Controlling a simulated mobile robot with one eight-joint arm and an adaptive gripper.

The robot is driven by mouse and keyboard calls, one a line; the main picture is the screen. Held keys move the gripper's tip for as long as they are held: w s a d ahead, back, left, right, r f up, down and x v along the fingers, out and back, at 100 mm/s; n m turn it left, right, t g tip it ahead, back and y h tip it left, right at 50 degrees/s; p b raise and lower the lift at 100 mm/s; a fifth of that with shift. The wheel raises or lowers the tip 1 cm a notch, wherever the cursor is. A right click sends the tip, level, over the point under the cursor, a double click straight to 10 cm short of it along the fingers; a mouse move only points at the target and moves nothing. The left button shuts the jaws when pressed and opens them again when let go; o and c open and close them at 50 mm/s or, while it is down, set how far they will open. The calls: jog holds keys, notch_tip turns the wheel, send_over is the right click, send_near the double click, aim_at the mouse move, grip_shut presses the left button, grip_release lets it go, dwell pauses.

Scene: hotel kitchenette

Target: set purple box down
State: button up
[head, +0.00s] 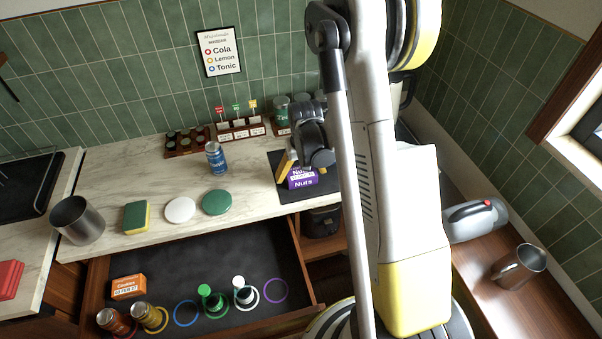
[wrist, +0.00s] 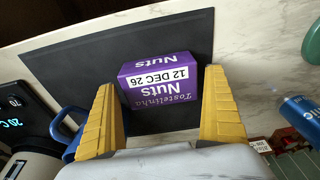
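The purple Nuts box (head: 303,183) is on the black mat (head: 290,198) on the counter, apparently resting on it. In the wrist view the box (wrist: 158,80) lies between and just beyond my fingers, with its date label showing. My gripper (wrist: 160,85) has its two yellow fingers spread, one on each side of the box, with narrow gaps showing. In the head view my gripper (head: 290,160) is right at the box, and my arm hides part of the mat's surroundings.
A blue can (head: 216,158), green disc (head: 216,202), white disc (head: 180,209) and sponge (head: 136,217) stand left on the counter. A condiment rack (head: 240,130) is behind. Below, an open drawer (head: 210,255) holds cans, a Cookies box and rings. A blue-handled item (wrist: 68,125) is near my left finger.

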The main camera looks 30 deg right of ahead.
aim_at(302, 176)
jog(key=shift+r, duration=0.1)
jog(key=s+a+r+t+p, duration=0.1)
jog(key=s+a+r, duration=0.2)
jog(key=r, duration=0.5)
jog(key=s+a+r+n+t+p, duration=0.1)
jog(key=s+a+r, duration=0.15)
jog(key=r, duration=0.55)
jog(key=s+a+r+p, duration=0.1)
jog(key=s+a+r, duration=0.15)
jog(key=r, duration=0.55)
jog(key=s+a+r+n+t, duration=0.2)
jog(key=s+a+r+t, duration=0.1)
jog(key=s+a, duration=0.4)
jog(key=shift+s+a+r+t, duration=0.15)
jog(key=shift+s+r+t, duration=0.25)
jog(key=shift+s, duration=0.75)
